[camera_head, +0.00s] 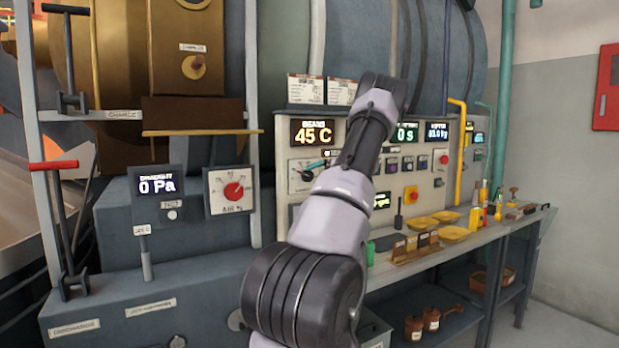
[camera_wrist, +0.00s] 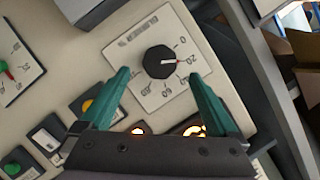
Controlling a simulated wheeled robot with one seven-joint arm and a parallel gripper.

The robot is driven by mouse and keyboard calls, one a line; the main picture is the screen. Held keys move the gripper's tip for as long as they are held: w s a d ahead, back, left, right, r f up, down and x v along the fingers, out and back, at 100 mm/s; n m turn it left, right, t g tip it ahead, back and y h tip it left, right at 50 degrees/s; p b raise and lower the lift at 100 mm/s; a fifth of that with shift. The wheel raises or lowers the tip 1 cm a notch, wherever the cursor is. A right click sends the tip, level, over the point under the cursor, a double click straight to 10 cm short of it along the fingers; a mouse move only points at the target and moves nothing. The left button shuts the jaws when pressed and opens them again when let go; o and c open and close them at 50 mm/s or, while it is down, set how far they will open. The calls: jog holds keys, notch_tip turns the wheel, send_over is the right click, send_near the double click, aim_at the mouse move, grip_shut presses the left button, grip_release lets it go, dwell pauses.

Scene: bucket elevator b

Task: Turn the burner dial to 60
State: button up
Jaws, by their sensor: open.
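A black round dial (camera_wrist: 162,62) sits on a white scale plate (camera_wrist: 140,82) in the wrist view. Its pale pointer mark faces right, toward the number that looks like 20. My arm hides part of the panel there.
A red-knobbed dial (camera_head: 233,190) and a 0 Pa display (camera_head: 158,188) are on the left. A second dial (camera_wrist: 8,70) and several buttons lie left of the plate in the wrist view. A workbench with yellow bowls (camera_head: 455,233) stands at the right.

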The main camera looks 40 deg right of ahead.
aim_at(309, 176)
jog(key=shift+x, duration=2.8)
jog(key=shift+s, duration=0.1)
jog(key=c, duration=1.3)
jog(key=shift+c, duration=0.2)
